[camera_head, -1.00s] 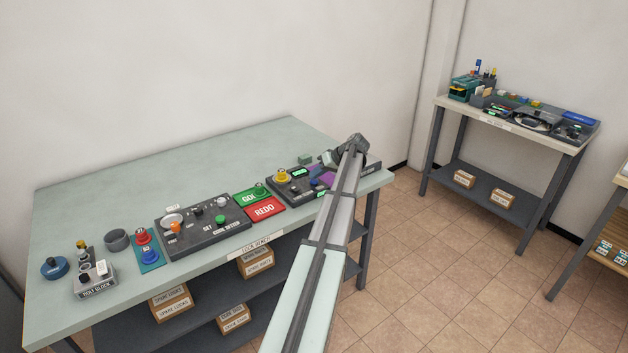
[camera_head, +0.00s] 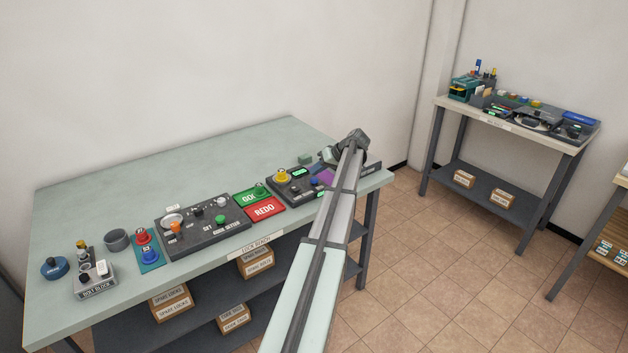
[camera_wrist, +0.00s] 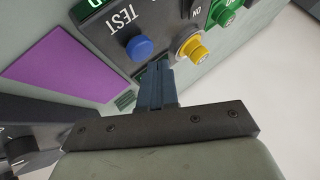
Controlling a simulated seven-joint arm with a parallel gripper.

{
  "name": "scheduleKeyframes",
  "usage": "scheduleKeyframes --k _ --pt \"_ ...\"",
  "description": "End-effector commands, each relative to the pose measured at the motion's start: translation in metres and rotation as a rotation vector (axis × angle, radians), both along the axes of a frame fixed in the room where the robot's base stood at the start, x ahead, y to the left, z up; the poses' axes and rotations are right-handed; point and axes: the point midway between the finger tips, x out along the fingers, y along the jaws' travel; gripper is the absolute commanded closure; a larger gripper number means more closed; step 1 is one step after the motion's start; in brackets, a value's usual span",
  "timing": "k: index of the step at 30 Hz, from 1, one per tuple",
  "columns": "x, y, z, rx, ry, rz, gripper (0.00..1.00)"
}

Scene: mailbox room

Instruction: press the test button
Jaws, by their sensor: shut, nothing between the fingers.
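The test button is a round blue button (camera_wrist: 140,48) beside the word TEST on a dark grey panel (camera_wrist: 117,20) in the wrist view. My gripper (camera_wrist: 158,68) is shut and empty. Its fingertips appear just beside the blue button, on the side nearer the yellow knob; I cannot tell whether they touch the panel. In the head view the panel (camera_head: 291,191) sits at the right end of the bench, and the blue button (camera_head: 314,183) looks small there. My arm hides part of that corner and most of the gripper.
A purple pad (camera_wrist: 62,68) lies next to the panel. Green and red plates (camera_head: 264,209) and another control panel (camera_head: 203,226) lie farther left on the bench.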

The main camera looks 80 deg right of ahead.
Motion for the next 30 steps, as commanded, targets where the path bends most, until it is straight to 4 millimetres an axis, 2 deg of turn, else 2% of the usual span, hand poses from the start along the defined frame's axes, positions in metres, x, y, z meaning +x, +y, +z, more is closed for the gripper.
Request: scheduleKeyframes --k 14,30 --pt "0.000 0.000 0.006 -0.001 0.000 0.001 1.00" --pt "0.000 0.000 0.047 -0.001 -0.001 0.000 1.00"
